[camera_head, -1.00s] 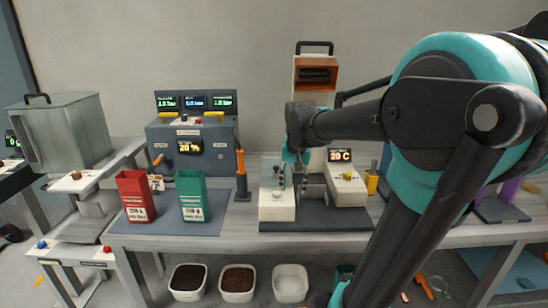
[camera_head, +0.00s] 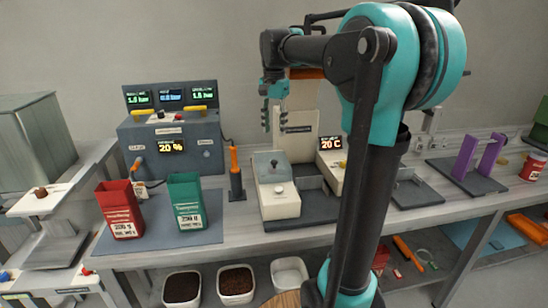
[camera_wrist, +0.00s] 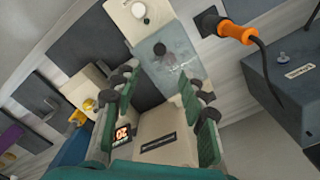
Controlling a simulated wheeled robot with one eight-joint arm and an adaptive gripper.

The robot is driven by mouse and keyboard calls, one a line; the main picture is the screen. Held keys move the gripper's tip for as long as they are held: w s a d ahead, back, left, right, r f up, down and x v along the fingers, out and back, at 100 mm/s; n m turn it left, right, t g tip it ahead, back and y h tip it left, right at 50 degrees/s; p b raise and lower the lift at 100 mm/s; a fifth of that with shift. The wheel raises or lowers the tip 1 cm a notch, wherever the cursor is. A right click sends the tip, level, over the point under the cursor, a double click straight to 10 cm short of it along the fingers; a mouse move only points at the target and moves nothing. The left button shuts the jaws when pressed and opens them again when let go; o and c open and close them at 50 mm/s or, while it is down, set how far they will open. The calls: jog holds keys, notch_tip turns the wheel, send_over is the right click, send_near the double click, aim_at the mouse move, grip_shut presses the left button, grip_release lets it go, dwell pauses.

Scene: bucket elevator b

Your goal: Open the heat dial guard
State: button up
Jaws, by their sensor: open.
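The white heating unit (camera_head: 281,207) stands on the bench and has a lit "20 C" display (camera_head: 331,143). A grey, slightly see-through plate with a dark knob (camera_head: 274,162), which looks like the guard, lies over the rear of its low front box. A pale round dial (camera_head: 280,190) shows uncovered in front of that plate. In the wrist view the plate (camera_wrist: 180,68) lies just beyond my fingertips, with the dial (camera_wrist: 139,10) farther up. My gripper (camera_head: 271,122) is open and empty above the unit, apart from the plate.
A grey control box (camera_head: 172,140) with several displays stands to the left, with a red bin (camera_head: 121,212) and a green bin (camera_head: 186,204) before it. An orange-handled tool (camera_head: 235,172) stands close to the unit's left. A purple stand (camera_head: 479,158) is at the right.

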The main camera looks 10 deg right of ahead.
aim_at(274, 161)
notch_tip(274, 161, down, 11)
jog(key=shift+f, duration=0.15)
dwell(0.4)
grip_shut()
